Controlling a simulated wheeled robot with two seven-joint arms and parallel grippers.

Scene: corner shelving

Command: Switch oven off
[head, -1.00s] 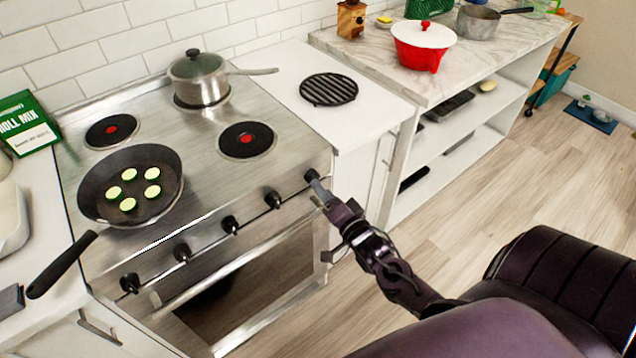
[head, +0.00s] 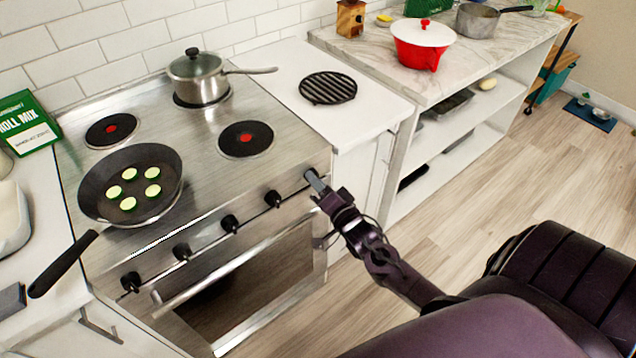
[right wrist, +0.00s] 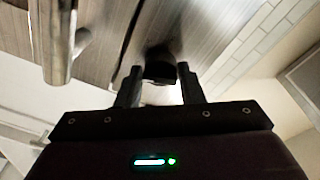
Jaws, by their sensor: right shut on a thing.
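The oven (head: 205,245) is a steel range with a row of several black knobs along its front edge. My right gripper (head: 314,180) is at the rightmost knob, at the range's front right corner, and covers most of it in the head view. In the right wrist view the right gripper (right wrist: 158,85) is shut on the dark knob (right wrist: 160,65) between its two fingers. How far the knob is turned cannot be made out. The oven door handle (head: 225,270) runs below the knobs. My left gripper is not in view.
A black pan (head: 150,205) with vegetable slices sits on the front left burner, its handle jutting past the front edge. A lidded pot (head: 198,80) sits at the back. The floor (head: 500,190) right of the range is clear.

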